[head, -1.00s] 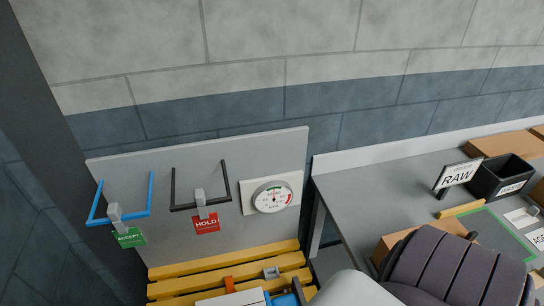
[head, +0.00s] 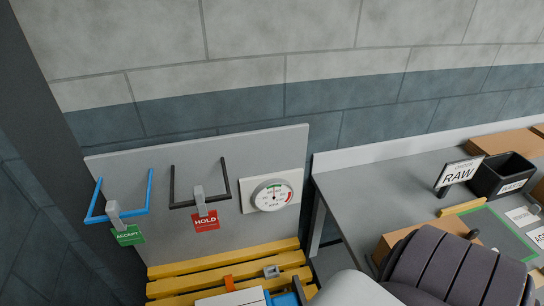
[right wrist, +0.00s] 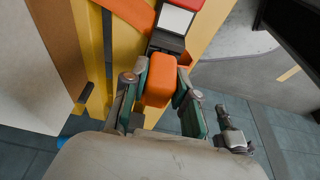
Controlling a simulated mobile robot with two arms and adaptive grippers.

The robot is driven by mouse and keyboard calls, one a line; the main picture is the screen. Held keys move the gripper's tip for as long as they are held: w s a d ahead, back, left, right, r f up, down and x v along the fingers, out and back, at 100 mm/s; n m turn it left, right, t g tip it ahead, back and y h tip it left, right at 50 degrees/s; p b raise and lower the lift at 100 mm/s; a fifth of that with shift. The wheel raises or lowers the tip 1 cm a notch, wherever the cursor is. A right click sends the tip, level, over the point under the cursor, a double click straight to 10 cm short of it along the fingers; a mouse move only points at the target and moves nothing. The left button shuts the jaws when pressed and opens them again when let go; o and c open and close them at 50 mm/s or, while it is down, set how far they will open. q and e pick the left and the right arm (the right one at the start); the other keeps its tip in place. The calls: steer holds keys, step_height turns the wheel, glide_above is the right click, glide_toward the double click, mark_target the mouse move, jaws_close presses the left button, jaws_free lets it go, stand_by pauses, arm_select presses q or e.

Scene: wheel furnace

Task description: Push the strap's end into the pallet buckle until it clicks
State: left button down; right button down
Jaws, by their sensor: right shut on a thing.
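In the right wrist view my right gripper (right wrist: 160,88) is shut on an orange block, the strap's end (right wrist: 158,80). The pallet buckle (right wrist: 166,42), dark with a pale top face, lies directly ahead of the block. The block's front meets or nearly meets the buckle; I cannot tell whether any of it is inside. An orange strap band (right wrist: 130,12) runs to the buckle's far left. In the head view the grey buckle (head: 271,271) sits on a yellow slat, with an orange strap piece (head: 229,284) left of it. My left gripper is out of view.
The yellow pallet (head: 225,262) stands below a grey board with a blue hook (head: 150,192), a black hook (head: 226,182) and a gauge (head: 272,195). A grey bench (head: 365,185) with boxes is at right.

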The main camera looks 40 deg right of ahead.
steer(key=shift+f, duration=0.15)
steer(key=c, duration=0.8)
jaws_free()
steer(key=c, duration=0.3)
step_height(320, 180, up, 7)
steer(key=p, duration=0.7)
